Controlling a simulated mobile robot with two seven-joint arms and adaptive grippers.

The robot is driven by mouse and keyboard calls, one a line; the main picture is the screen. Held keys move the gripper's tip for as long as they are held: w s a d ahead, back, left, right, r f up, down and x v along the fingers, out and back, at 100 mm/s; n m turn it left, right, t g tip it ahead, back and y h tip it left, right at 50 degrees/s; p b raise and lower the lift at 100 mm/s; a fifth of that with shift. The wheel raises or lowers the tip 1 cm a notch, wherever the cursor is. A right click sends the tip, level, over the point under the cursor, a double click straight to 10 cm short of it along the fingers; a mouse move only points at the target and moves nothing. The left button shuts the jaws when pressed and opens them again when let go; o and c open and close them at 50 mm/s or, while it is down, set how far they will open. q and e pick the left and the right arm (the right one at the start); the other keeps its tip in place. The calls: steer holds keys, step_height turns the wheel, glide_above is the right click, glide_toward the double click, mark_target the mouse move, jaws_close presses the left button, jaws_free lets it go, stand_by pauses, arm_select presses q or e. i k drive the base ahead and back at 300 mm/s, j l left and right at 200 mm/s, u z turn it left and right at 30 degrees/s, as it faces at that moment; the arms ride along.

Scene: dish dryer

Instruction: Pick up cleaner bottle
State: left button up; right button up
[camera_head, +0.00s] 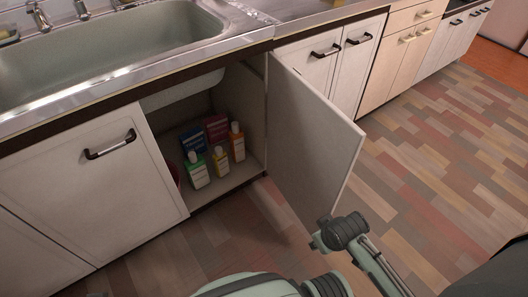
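Several cleaning items stand upright on the floor of the open cabinet under the sink. In front are a white-capped bottle with a green body (196,172), a yellow bottle (221,162) and an orange bottle with a white label (237,143). I cannot tell which one is the cleaner bottle. A pale green and dark grey part of my arm (342,232) shows at the lower right, below the open door. No gripper fingers can be made out, and nothing of mine touches the bottles.
A blue box (192,142) and a dark red box (217,127) stand behind the bottles. The cabinet's right door (318,150) stands open, jutting outward; the left door (95,180) covers the left side. The wooden floor (430,160) is clear to the right.

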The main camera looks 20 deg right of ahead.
mark_target(220, 158)
steer(key=i+j+z, duration=0.1)
steer(key=z, duration=0.35)
steer(key=i+j+z, duration=0.25)
steer(key=z, duration=0.25)
steer(key=i+j+z, duration=0.1)
steer(key=z, duration=0.35)
steer(key=j, duration=0.1)
